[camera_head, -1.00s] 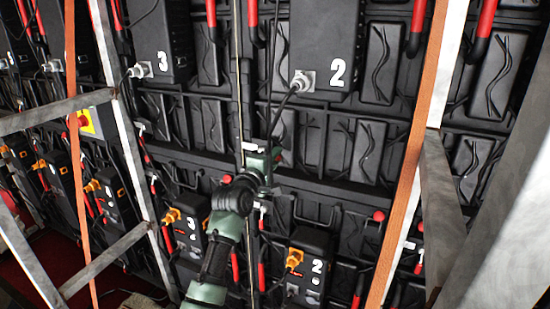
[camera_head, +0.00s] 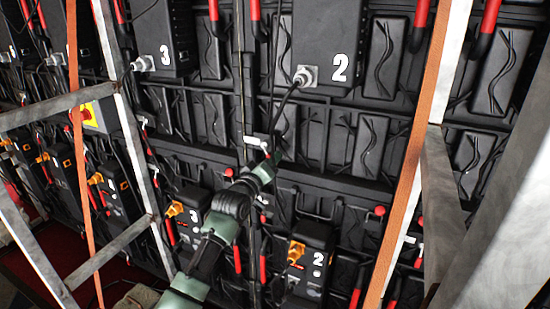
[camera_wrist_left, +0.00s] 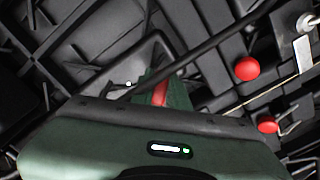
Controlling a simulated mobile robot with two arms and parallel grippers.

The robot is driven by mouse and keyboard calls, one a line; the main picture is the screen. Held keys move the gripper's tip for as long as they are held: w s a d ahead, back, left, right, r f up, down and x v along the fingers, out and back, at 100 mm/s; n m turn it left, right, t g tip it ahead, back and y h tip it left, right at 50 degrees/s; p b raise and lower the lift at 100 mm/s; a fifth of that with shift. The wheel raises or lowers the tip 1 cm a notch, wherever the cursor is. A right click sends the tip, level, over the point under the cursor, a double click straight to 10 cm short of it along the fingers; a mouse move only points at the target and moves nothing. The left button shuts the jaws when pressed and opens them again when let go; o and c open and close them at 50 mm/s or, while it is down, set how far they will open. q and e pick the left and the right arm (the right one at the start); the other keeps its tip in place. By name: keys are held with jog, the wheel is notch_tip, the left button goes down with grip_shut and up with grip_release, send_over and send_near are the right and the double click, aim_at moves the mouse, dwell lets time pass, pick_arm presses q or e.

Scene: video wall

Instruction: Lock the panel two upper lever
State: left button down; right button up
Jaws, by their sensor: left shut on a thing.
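The panel with the large white 2 (camera_head: 325,45) is at the upper middle of the head view. My left gripper (camera_head: 273,158) is at the panel seam below and left of that number. In the left wrist view the gripper (camera_wrist_left: 157,88) is shut on a red lever (camera_wrist_left: 162,93), of which only a short red piece shows between the dark green fingers. In the head view the gripper and arm hide the lever, so its exact angle cannot be told. My right gripper is not in view.
A cable (camera_head: 285,110) hangs from panel 2 close to the gripper. An orange strap (camera_head: 405,170) and metal frame bars (camera_head: 445,200) stand to the right. A lower box marked 2 (camera_head: 312,262) is below. Red knobs (camera_wrist_left: 247,68) show beside the gripper in the wrist view.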

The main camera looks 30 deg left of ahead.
pick_arm(q)
jog(key=shift+s+a+f+m+p, duration=0.2)
jog(key=shift+a+m, duration=0.4)
jog(key=shift+m, duration=0.95)
jog(key=shift+w+a+f+m+p, duration=0.15)
jog(key=shift+a+f+m, duration=0.35)
jog(key=shift+m, duration=1)
jog(key=shift+s+a+f+m+p, duration=0.1)
jog(key=shift+a+m, duration=0.65)
jog(key=shift+m, duration=0.8)
jog(key=c, duration=1.4)
grip_release()
jog(key=s, duration=0.4)
jog(key=s+b, duration=0.1)
jog(key=s, duration=0.2)
jog(key=shift+s+d, duration=0.2)
jog(key=shift+s, duration=0.15)
